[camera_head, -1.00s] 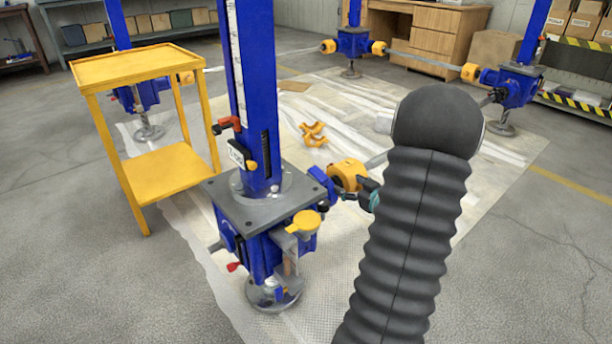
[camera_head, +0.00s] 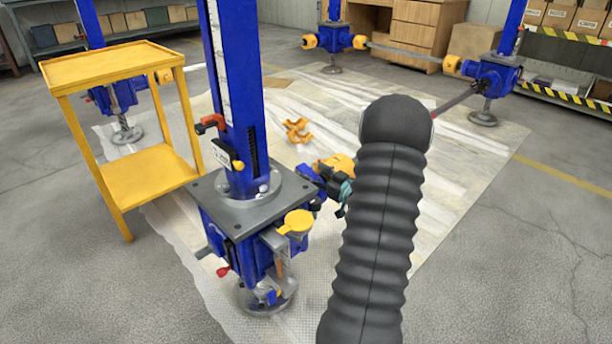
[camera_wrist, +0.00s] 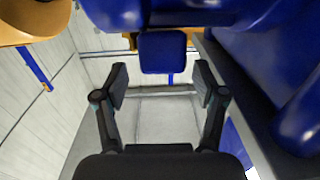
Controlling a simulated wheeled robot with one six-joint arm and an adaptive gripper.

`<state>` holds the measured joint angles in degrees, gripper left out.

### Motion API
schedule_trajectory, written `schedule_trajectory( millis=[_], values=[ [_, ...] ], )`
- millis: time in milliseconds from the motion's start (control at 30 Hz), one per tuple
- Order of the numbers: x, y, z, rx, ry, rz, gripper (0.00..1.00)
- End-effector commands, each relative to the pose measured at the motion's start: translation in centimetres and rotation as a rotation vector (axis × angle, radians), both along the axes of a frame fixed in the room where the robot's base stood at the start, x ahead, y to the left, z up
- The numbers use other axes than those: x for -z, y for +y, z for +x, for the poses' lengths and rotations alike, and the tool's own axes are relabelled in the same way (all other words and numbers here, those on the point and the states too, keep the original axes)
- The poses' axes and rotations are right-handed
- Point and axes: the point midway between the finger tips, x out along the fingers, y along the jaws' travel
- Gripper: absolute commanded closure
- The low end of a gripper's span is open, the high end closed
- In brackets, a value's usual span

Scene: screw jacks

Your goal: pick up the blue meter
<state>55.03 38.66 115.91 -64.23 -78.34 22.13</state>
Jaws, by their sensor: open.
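My gripper shows in the wrist view (camera_wrist: 160,80) with its two dark fingers spread apart and nothing between the tips. A rounded blue block (camera_wrist: 162,52) lies ahead of the gap, apart from the fingers; it may be the blue meter, but no dial or display shows. In the head view my gripper (camera_head: 338,188) is partly hidden behind my arm, close beside the yellow coupling (camera_head: 335,165) of the near blue screw jack (camera_head: 235,240). I cannot clearly make out the meter in the head view.
In the wrist view, large blue jack parts (camera_wrist: 265,70) crowd the right and top, and a yellow part (camera_wrist: 25,20) is at top left. A yellow stand (camera_head: 150,180) is left of the near jack. An orange bracket (camera_head: 297,130) lies on the floor sheet. Open floor lies right.

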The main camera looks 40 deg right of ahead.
Motion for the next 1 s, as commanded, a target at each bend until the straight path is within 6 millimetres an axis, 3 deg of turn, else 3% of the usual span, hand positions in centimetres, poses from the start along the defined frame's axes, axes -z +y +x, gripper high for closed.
schedule_trajectory(
  millis=[167,500,733,767,1000],
  values=[
    [-0.1,0.2,0.9,-0.001,-0.001,-0.001,0.29],
    [-0.2,0.9,5.0,0.000,0.000,0.000,0.29],
    [-0.3,0.9,5.2,0.001,0.000,0.000,0.29],
    [-0.3,0.9,5.2,0.001,0.000,0.000,0.34],
    [-0.3,0.9,5.2,0.001,0.000,0.000,0.94]
  ],
)
